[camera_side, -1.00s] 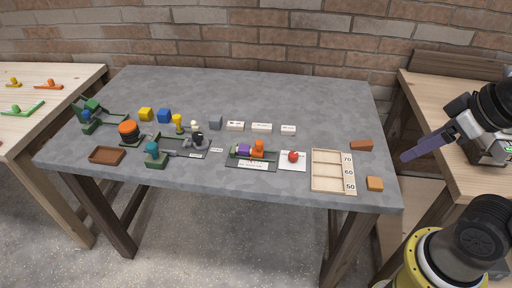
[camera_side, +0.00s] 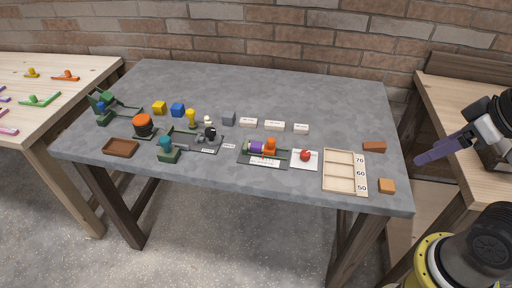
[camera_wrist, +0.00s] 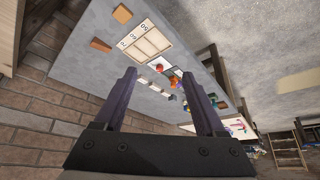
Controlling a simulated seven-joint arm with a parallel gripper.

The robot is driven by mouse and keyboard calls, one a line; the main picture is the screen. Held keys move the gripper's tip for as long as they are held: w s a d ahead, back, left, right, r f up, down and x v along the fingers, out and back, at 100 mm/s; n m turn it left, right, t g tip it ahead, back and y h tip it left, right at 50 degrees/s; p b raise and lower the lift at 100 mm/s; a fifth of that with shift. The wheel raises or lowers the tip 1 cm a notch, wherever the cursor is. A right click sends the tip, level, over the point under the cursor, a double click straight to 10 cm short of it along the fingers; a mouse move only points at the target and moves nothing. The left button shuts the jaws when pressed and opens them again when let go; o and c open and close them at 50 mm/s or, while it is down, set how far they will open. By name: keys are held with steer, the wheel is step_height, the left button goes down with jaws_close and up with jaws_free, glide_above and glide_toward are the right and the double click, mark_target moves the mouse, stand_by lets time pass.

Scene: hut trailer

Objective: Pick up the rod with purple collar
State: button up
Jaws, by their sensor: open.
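The purple collar (camera_side: 255,147) sits at the front middle of the grey table, on a dark plate (camera_side: 245,160) with a white label. An orange block is right beside it. The rod itself is too small to make out clearly. My gripper (camera_side: 418,160) hangs to the right of the table, well apart from the collar, with purple fingers pointing left. In the wrist view my gripper (camera_wrist: 160,75) is open and empty. The small parts on the table appear far off between its fingers there, and I cannot pick out the collar among them.
A red ball on a white card (camera_side: 305,155) and a wooden tray marked 70, 60, 50 (camera_side: 340,190) stand to the right of the plate. Green fixtures (camera_side: 168,156) and coloured cubes (camera_side: 178,110) stand left. The table's back (camera_side: 270,88) is clear.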

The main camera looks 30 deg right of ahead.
steer(key=w+a+r+n+t, duration=0.1)
steer(key=w+a+r+n, duration=0.1)
steer(key=w+r+n, duration=0.3)
steer(key=n+g+y, duration=0.3)
steer(key=n, duration=0.1)
glide_above(257, 144)
steer(key=s+d, duration=0.2)
steer(key=f, duration=2.4)
steer(key=shift+s+a+f, duration=0.1)
steer(key=shift+a+f, duration=0.05)
steer(key=shift+a, duration=0.05)
steer(key=shift+x, duration=3.05)
